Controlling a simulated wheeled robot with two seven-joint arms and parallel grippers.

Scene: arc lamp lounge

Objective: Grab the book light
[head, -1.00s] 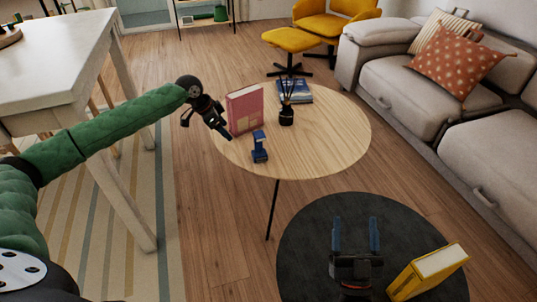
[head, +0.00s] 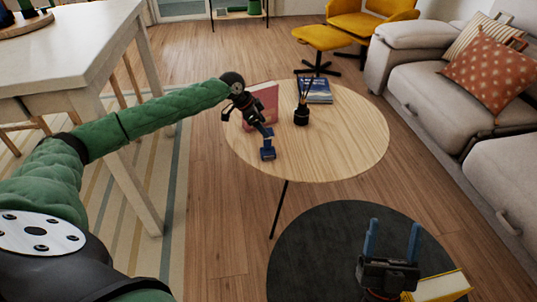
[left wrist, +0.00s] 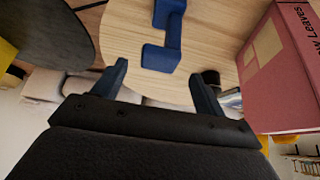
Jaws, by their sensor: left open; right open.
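The book light, a small dark blue piece, stands near the left front edge of the round wooden table (head: 340,150). In the head view its lower part (head: 267,151) shows just past my left gripper (head: 264,130), which partly covers it. In the left wrist view the book light (left wrist: 163,52) lies ahead, roughly between the spread fingers of my left gripper (left wrist: 158,72), with nothing between them. Whether a finger touches it I cannot tell. My right gripper (head: 391,240) is open and empty over the dark low round table (head: 310,240).
A pink book (head: 264,98) stands close beside my left gripper; it also shows at the right of the left wrist view (left wrist: 285,70). A black reed holder (head: 301,115) and a blue book (head: 314,90) are farther back. A yellow book (head: 440,286) is by my right gripper.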

